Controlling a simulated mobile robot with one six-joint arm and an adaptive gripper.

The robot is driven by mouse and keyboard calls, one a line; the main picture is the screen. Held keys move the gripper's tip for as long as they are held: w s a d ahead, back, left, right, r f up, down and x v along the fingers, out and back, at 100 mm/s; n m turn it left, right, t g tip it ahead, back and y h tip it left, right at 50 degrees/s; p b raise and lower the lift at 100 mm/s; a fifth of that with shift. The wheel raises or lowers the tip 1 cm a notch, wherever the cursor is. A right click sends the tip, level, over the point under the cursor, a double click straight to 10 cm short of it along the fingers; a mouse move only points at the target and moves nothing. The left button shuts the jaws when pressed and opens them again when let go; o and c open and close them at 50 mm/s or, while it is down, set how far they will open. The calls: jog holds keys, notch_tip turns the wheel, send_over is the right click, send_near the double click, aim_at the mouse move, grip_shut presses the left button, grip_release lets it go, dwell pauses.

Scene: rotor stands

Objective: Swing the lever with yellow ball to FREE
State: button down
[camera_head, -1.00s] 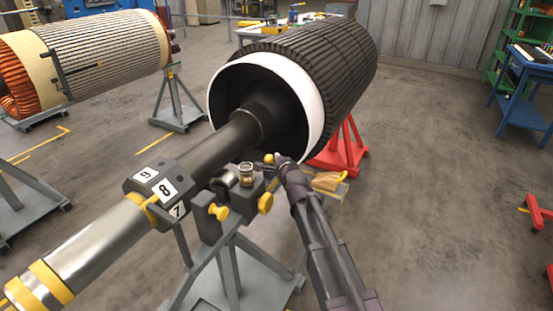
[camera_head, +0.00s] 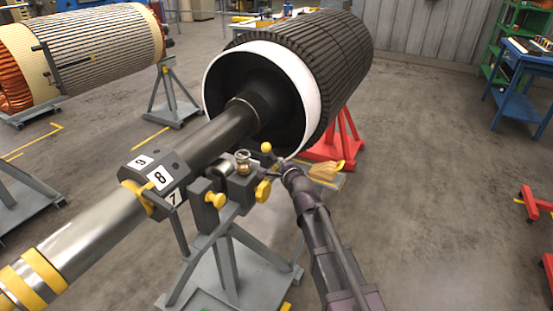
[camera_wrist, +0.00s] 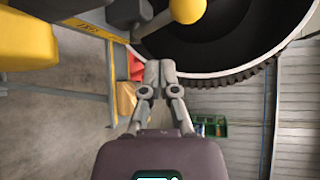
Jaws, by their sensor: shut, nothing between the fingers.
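The yellow ball (camera_head: 266,148) tops a short lever beside the grey block (camera_head: 240,188) on the shaft stand. In the wrist view the ball (camera_wrist: 187,10) is at the top edge, with its grey rod (camera_wrist: 156,22) running left to a dark hub. My gripper (camera_head: 281,163) is just right of and below the ball in the head view. In the wrist view the fingertips (camera_wrist: 159,70) are together and empty, apart from the ball and rod. A yellow strip (camera_wrist: 88,27) with dark lettering lies left of the lever; I cannot read it surely.
The block carries yellow knobs (camera_head: 263,191) and a small glass cup (camera_head: 243,160). The long shaft (camera_head: 100,227) runs to the large dark rotor (camera_head: 330,65) with a white rim. A red stand (camera_head: 338,143) is behind my arm.

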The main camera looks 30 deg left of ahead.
jog(key=s+d, duration=0.1)
jog(key=d+f+b, duration=0.1)
jog(key=shift+s+d+f, duration=0.3)
jog(key=shift+s, duration=0.1)
dwell(0.4)
jog(key=w+d+f+n+g+h+p, duration=0.1)
jog(key=d+f+n+g+h+p, duration=0.2)
jog(key=d, duration=1.3)
jog(key=w+d+f+n+g+h+p, duration=0.1)
jog(key=d+f+n+h+p, duration=0.25)
jog(key=d, duration=1.15)
jog(key=s+d+n+g+h+p, duration=0.1)
jog(key=s+d+g, duration=0.1)
jog(key=d, duration=0.6)
jog(key=s+d+r+n+g+h+p, duration=0.1)
jog(key=s+d+g+h, duration=0.1)
jog(key=s+d, duration=0.3)
jog(key=s+d+r+n+g+h+p, duration=0.1)
jog(key=s+d, duration=0.3)
jog(key=d, duration=0.7)
jog(key=shift+s+n+g+h+p, duration=0.15)
jog(key=shift+n+g+h+p, duration=0.2)
jog(key=shift+n+g+h, duration=0.25)
jog(key=shift+r, duration=0.1)
